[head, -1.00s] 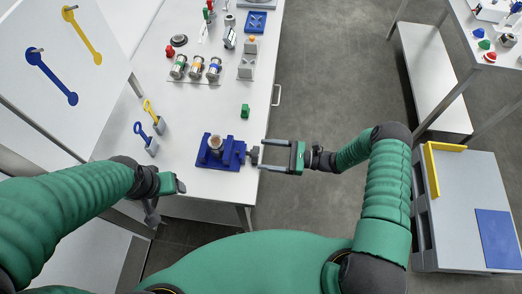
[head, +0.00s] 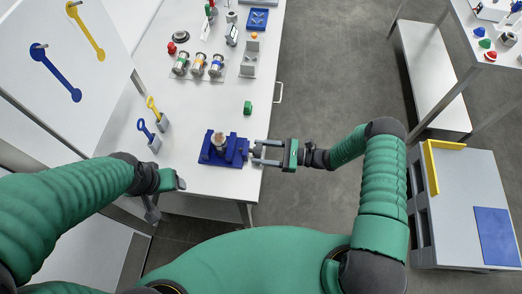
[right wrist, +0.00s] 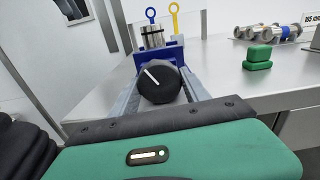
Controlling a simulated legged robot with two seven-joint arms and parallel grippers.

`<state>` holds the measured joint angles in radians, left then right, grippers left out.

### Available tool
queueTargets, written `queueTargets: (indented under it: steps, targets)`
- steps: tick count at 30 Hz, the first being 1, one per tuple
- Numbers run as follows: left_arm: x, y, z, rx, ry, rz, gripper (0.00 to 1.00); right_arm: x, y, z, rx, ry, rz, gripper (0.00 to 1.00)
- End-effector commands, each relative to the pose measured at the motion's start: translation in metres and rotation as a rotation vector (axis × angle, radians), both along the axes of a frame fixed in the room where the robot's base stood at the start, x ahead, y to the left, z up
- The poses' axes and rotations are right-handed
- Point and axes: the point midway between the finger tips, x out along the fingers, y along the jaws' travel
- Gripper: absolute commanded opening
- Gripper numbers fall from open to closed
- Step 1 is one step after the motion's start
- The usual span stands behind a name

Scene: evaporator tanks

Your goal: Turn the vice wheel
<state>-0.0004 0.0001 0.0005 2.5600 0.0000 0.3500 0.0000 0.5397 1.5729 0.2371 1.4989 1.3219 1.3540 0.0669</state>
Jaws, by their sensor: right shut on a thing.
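The blue vice (head: 215,158) stands near the right edge of the white bench, with a metal cylinder (head: 220,141) upright in it. Its round black wheel (right wrist: 158,84) has a white line pointing to the upper left in the right wrist view. My right gripper (head: 255,152) is shut on the wheel, with one finger on each side. The fingers partly cover the wheel in the head view. My left gripper (head: 179,183) hangs by the front of the bench, apart from the vice; its jaw opening is unclear.
A green block (head: 247,107) lies behind the vice. Blue and yellow ring-topped tools (head: 153,142) stand in holders to the left. Several metal cylinders (head: 198,64) sit farther back. The floor to the right of the bench is clear up to a grey pallet (head: 465,180).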

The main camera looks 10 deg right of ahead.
Motion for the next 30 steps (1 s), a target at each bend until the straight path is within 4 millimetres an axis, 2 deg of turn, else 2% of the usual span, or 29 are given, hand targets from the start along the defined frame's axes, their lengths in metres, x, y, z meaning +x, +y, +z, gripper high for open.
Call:
queueTargets:
  steps: [8, 15, 19, 26, 27, 30]
  targets:
    - [0.0, 0.0, -0.005, 0.0, 0.0, 0.001, 0.7, 0.003, 0.0, -0.001, 0.012, 0.026, -0.005, 0.13]
    - [0.0, 0.0, -0.028, 0.0, 0.0, 0.001, 0.7, 0.004, 0.0, -0.001, 0.098, 0.279, -0.005, 0.13]
    - [0.0, 0.0, -0.029, 0.0, 0.0, 0.001, 0.7, 0.004, 0.001, 0.002, 0.12, 0.348, -0.005, 0.13]
    - [0.0, 0.0, -0.027, 0.0, 0.0, 0.001, 0.7, 0.005, 0.002, 0.003, 0.122, 0.352, -0.005, 0.13]
    - [0.0, 0.0, -0.027, 0.0, 0.0, 0.001, 0.7, 0.005, 0.002, 0.004, 0.121, 0.351, -0.005, 0.55]
    - [0.0, 0.0, -0.027, 0.0, 0.0, 0.001, 0.7, 0.004, 0.002, 0.003, 0.12, 0.351, -0.004, 0.68]
